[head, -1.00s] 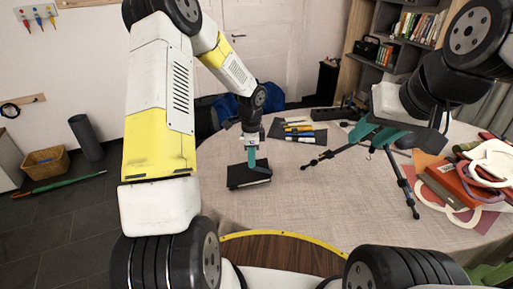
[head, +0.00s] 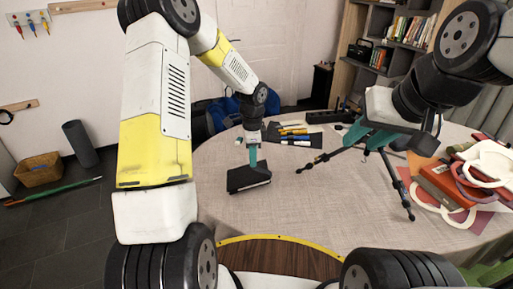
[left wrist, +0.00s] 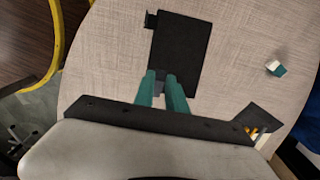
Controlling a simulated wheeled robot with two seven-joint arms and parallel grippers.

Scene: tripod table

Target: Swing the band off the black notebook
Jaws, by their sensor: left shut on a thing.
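The black notebook (head: 240,182) lies on the cloth-covered table. It also shows in the left wrist view (left wrist: 182,50), with a small dark tab (left wrist: 150,19) at its far left edge. My left gripper (head: 253,163) points down onto the notebook's far part. In the left wrist view, its teal fingers (left wrist: 163,80) are close together at the notebook's near edge, with a small grey piece (left wrist: 159,86) between them. I cannot tell whether that piece is the band; no band is clearly visible. My right gripper (head: 371,137) hangs over the tripod with its teal fingers apart.
The tripod's black legs (head: 409,208) spread to the right of the notebook. Pens (head: 294,131) lie on a dark mat behind it. Books and rings (head: 445,184) are piled at the right. A small white-and-teal block (left wrist: 276,68) lies nearby. Cloth in front of the notebook is clear.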

